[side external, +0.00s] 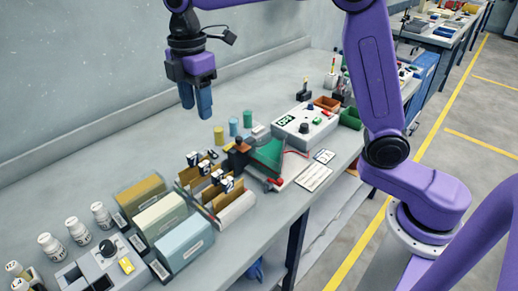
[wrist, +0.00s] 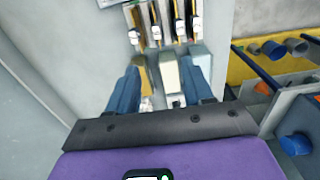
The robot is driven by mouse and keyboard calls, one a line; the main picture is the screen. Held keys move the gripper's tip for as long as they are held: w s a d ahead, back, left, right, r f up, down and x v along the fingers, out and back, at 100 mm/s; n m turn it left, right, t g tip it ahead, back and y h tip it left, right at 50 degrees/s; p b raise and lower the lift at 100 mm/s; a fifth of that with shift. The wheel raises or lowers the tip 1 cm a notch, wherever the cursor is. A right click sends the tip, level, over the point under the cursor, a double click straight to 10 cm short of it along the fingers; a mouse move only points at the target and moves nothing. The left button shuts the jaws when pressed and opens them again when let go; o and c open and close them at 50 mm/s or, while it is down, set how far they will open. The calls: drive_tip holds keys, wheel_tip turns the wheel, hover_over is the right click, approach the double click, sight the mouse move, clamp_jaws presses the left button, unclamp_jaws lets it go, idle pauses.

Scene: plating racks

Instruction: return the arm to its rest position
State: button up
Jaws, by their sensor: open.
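My gripper (side external: 196,112) hangs fingers down, high over the grey bench (side external: 100,190), toward its wall side. Its two blue fingers hold nothing and touch nothing. The wrist view shows the fingers of my gripper (wrist: 161,75) apart, with parts of the rack area beneath visible between them. In the side view a group of slotted racks with brown plates and black-and-white clips (side external: 217,183) stands lower, to the right of my gripper. The fingers are clear of it.
Tan, cream and blue tanks (side external: 184,241) stand at the bench front, with white bottles (side external: 78,230) to their left. The bench by the wall is clear.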

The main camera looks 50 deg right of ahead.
drive_tip(key=s+d+f+m, duration=0.1)
drive_tip(key=s+d+f, duration=0.2)
drive_tip(key=s, duration=0.7)
drive_tip(key=s+d+f+m, duration=0.2)
drive_tip(key=s+d, duration=0.4)
drive_tip(key=s, duration=0.4)
drive_tip(key=s+d+f+m, duration=0.2)
drive_tip(key=s+d+f, duration=0.2)
drive_tip(key=s, duration=0.6)
drive_tip(key=shift+d+f, duration=0.2)
drive_tip(key=shift+d, duration=0.65)
